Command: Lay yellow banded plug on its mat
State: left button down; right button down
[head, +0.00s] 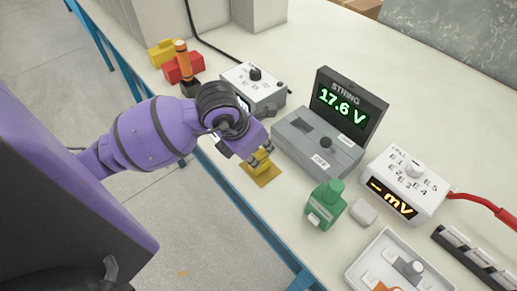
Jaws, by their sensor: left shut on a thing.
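My left gripper (257,150) points down near the table's front edge and is shut on a small yellow plug (261,162). The plug is right at or just above a flat tan-yellow mat (267,179). I cannot tell whether it touches the mat. The gripper fingers and wrist hide the upper part of the plug, and its band cannot be made out. My right gripper is not in view.
A grey STRING meter (318,143) reading 17.6 V stands right of the mat. A white knob box (254,88) is behind the gripper. A green bottle-like object (326,204), a white cell selector box (404,183) and a white tray (362,273) lie right. Red (172,73) and yellow (157,57) blocks stand back left.

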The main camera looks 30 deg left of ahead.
pick_arm(q)
jog(key=shift+d+f, duration=0.1)
jog(key=shift+f, duration=0.05)
jog(key=c, duration=1.7)
grip_release()
jog(key=shift+w, duration=0.1)
jog(key=shift+c, duration=0.2)
jog(key=shift+r, duration=0.35)
jog(key=v, duration=1.1)
jog(key=shift+r+p, duration=0.25)
jog(key=shift+p, duration=0.15)
